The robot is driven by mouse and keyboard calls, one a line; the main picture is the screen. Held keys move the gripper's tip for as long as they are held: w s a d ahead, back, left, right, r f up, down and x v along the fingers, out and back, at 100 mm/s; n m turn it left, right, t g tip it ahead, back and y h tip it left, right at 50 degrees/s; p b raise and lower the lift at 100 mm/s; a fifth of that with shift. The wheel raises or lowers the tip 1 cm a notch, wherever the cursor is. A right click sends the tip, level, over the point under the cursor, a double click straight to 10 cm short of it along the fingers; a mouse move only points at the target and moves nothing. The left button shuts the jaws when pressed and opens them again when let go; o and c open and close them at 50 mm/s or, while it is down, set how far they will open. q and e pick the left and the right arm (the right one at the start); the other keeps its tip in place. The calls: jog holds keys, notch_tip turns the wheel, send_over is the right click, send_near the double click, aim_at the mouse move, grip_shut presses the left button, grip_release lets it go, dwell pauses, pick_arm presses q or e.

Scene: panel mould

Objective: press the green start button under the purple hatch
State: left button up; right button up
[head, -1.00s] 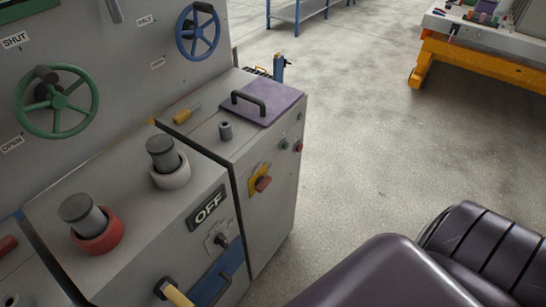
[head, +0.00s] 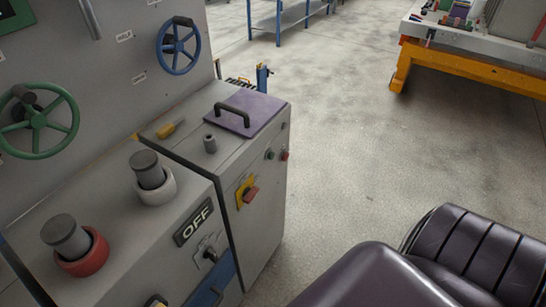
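The purple hatch (head: 262,111) is a flat square lid with a black handle (head: 232,114). It lies closed on top of the grey cabinet (head: 262,190), left of the middle in the head view. A small green button (head: 269,155) sits high on the cabinet's side face, below the hatch, with a red one (head: 284,155) to its right. Whatever lies beneath the lid is hidden. Neither of my grippers is in view.
A red switch on a yellow plate (head: 245,190) is lower on the cabinet. Green (head: 38,121) and blue (head: 178,44) handwheels are on the wall panel. The floor to the right is open.

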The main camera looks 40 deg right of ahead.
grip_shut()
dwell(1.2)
